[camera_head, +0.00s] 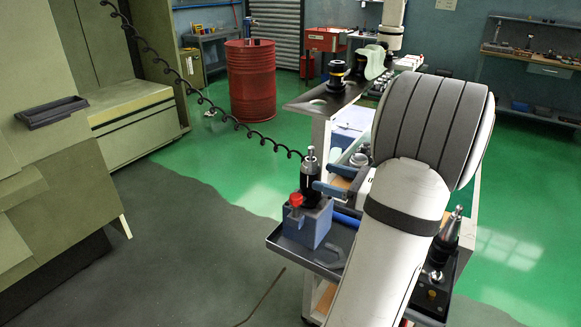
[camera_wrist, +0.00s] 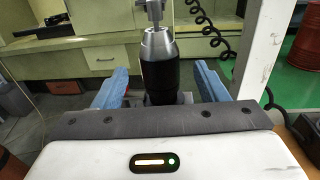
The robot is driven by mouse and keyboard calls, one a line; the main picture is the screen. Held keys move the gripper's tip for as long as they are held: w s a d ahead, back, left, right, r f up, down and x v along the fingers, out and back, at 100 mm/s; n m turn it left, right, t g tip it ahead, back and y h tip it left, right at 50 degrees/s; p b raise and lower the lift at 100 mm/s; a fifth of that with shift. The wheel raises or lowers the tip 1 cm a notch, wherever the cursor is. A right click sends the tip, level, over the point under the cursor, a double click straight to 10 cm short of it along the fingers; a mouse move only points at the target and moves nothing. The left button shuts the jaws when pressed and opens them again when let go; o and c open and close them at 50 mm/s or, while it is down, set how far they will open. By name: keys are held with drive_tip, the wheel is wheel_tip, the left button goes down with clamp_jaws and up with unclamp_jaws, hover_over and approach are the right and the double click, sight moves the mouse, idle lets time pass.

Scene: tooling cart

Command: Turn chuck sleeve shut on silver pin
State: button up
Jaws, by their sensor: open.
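The chuck stands upright in the blue holder block (camera_head: 308,226) on the cart. Its black sleeve (camera_head: 307,184) has a silver nose, and the silver pin (camera_head: 310,151) stands up out of the top. In the wrist view the black sleeve (camera_wrist: 159,78) rises in the middle, with the silver pin (camera_wrist: 154,12) above it, cut by the top edge. My gripper (camera_wrist: 160,70) is open, with one blue finger on each side of the sleeve and a visible gap on both sides. In the head view my gripper (camera_head: 322,177) reaches the sleeve from the right.
A red knob (camera_head: 296,200) sits on the holder block. Another tool holder (camera_head: 447,232) stands at the cart's right, behind my arm. A black coiled cord (camera_head: 222,112) hangs close behind the chuck. A white cart post (camera_wrist: 262,45) stands right of my gripper.

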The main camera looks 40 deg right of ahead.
sight(303, 169)
drive_tip(key=x, duration=0.7)
drive_tip(key=shift+w+r, duration=0.15)
drive_tip(key=shift+w, duration=0.05)
drive_tip(key=c, duration=1)
